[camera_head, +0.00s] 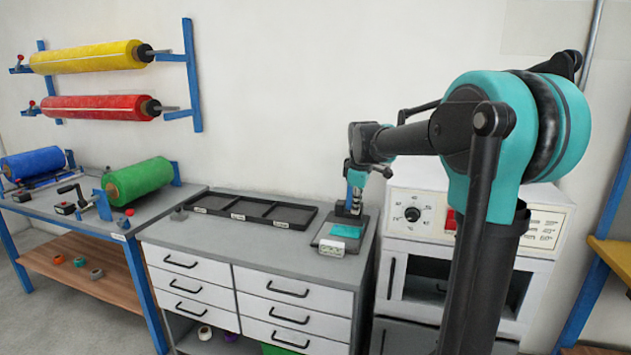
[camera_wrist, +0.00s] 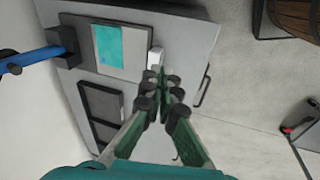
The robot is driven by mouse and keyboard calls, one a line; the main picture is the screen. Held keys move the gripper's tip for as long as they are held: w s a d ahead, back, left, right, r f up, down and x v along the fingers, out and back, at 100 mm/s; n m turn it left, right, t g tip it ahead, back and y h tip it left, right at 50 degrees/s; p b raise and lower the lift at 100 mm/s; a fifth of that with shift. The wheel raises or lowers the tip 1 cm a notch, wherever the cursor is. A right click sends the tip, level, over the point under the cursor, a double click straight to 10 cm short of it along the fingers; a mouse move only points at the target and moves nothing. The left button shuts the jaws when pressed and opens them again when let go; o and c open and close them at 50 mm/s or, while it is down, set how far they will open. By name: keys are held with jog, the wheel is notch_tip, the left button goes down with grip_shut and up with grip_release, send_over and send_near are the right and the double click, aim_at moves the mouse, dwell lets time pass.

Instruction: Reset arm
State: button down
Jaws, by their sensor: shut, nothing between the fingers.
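My gripper (camera_wrist: 162,90) shows in the wrist view with its two green-and-black fingers drawn together and nothing between them. It is above the front part of the grey cabinet top (camera_wrist: 185,35), beside a small device (camera_head: 331,239) with a teal pad (camera_wrist: 108,45). I cannot tell its exact height. In the head view my arm reaches in from the right and bends down over the device. The fingers are hard to make out there against the teal and grey parts behind.
A black divided tray (camera_head: 252,211) lies left of the device. A white oven-like unit (camera_head: 425,215) stands right of the cabinet (camera_head: 290,290). A blue-framed bench with a green roll (camera_head: 139,181) is at left. Yellow (camera_head: 88,57) and red (camera_head: 100,107) rolls hang on the wall.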

jog(key=s+d+f+m, duration=0.3)
jog(key=s+f+m, duration=0.3)
jog(key=s+f, duration=0.4)
jog(key=s+d+f+m+t, duration=0.1)
jog(key=s+d+f+m, duration=0.2)
jog(key=s, duration=1.6)
notch_tip(320, 180, down, 8)
jog(key=m, duration=0.4)
jog(key=shift+s+d+f, duration=0.15)
jog(key=shift+s+d, duration=0.05)
jog(key=shift+s, duration=0.2)
